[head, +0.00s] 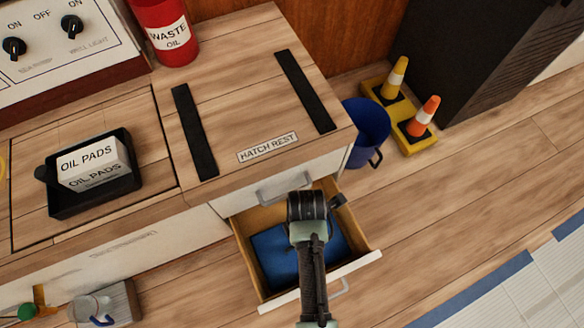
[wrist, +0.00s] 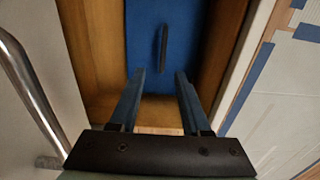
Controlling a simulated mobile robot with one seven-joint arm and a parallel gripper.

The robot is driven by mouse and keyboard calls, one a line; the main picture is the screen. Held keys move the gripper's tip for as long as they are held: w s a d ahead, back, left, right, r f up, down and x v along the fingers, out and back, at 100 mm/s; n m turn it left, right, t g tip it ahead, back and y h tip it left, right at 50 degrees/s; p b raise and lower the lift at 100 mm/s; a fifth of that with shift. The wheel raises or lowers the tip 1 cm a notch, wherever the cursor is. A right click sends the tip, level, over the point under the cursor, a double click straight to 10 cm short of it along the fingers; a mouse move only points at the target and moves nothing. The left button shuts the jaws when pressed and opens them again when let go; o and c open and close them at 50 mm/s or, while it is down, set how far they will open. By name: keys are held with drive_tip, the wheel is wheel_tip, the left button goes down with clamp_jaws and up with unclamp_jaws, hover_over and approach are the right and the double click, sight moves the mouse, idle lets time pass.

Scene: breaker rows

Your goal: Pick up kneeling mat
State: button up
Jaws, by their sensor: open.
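The kneeling mat, a flat blue pad (head: 275,258), lies in an open wooden drawer (head: 362,262). In the wrist view the blue mat (wrist: 143,50) shows a dark upright strip like a handle (wrist: 163,48) near its middle. My gripper (wrist: 159,76) is open and empty, its two fingers pointing at the mat with the strip beyond and between their tips. In the head view my arm reaches over the drawer and hides part of the mat; the fingertips are hidden there.
Drawer walls stand close on both sides of my gripper. A metal handle (wrist: 28,85) is at left in the wrist view. The counter with the hatch rest label (head: 267,147) overhangs behind.

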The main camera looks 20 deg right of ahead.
wheel_tip(320, 180, down, 8)
drive_tip(key=b, duration=0.5)
drive_tip(key=shift+f+b, duration=0.15)
drive_tip(key=shift+b, duration=0.2)
drive_tip(key=f+b, duration=0.5)
drive_tip(key=shift+s, duration=0.3)
clamp_jaws()
idle(0.8)
